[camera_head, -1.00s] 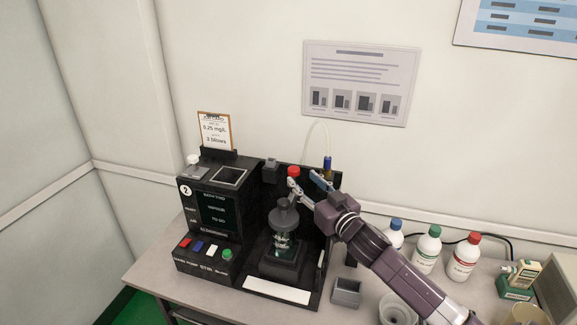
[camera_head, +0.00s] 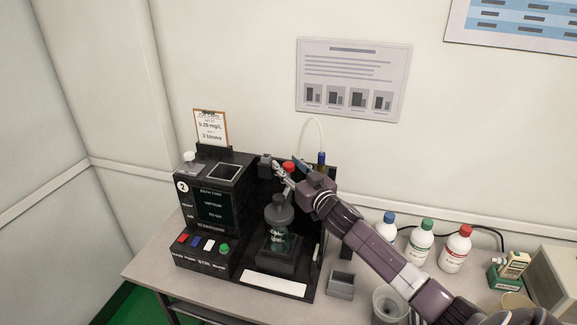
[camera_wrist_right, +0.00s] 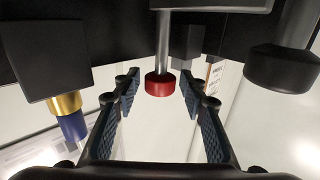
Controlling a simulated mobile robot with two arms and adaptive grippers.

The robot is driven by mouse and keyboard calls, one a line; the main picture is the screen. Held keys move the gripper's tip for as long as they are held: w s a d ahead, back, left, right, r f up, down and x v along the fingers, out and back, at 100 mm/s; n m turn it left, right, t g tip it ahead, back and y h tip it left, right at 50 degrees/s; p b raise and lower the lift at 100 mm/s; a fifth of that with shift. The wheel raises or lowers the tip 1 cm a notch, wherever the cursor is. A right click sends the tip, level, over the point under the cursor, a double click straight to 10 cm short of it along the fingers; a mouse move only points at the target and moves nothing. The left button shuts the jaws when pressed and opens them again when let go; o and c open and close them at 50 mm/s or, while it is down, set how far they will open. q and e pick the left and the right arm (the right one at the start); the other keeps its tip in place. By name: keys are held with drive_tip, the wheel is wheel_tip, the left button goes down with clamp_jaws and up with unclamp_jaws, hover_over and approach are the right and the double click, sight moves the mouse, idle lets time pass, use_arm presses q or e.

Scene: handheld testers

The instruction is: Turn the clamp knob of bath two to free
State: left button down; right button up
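Bath two is the black tester with a round "2" label (camera_head: 182,187). A red knob (camera_head: 289,167) on a metal rod stands at its upper back, above a dark-capped glass vessel (camera_head: 279,219). I take this red knob to be the clamp knob. My right gripper (camera_head: 286,172) is at the red knob in the head view, partly covering it. In the right wrist view the knob (camera_wrist_right: 159,84) sits between the open fingertips (camera_wrist_right: 160,88), with a gap on each side. My left gripper is not in view.
A blue and gold fitting (camera_wrist_right: 70,115) is beside the fingers in the right wrist view. Capped bottles (camera_head: 420,243) and a small grey bin (camera_head: 341,285) stand right of the tester. Colored buttons (camera_head: 209,245) are on its front left.

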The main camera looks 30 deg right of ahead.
drive_tip(key=c, duration=0.5)
clamp_jaws()
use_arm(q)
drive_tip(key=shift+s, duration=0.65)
